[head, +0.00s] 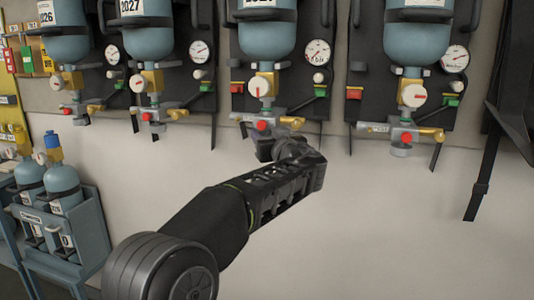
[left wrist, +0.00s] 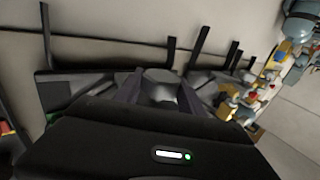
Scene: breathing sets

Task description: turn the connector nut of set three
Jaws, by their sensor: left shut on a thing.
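Several breathing sets hang in a row on the wall; the third from the left has a blue-grey cylinder (head: 267,38), a round gauge (head: 318,51) and a brass valve with a white-and-red knob (head: 261,88). My left gripper (head: 268,148) reaches up from below to the connector under this valve. In the left wrist view, its two fingers (left wrist: 160,95) stand on either side of a grey connector nut (left wrist: 162,78) and are shut on it. In the head view the gripper mostly hides the nut. My right gripper is in neither view.
A neighbouring set with a brass fitting (head: 432,134) hangs to the right, with black straps (head: 479,200) beyond it. Two sets hang to the left. A blue-grey cylinder rack (head: 75,235) stands at lower left. The wall below the sets is bare.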

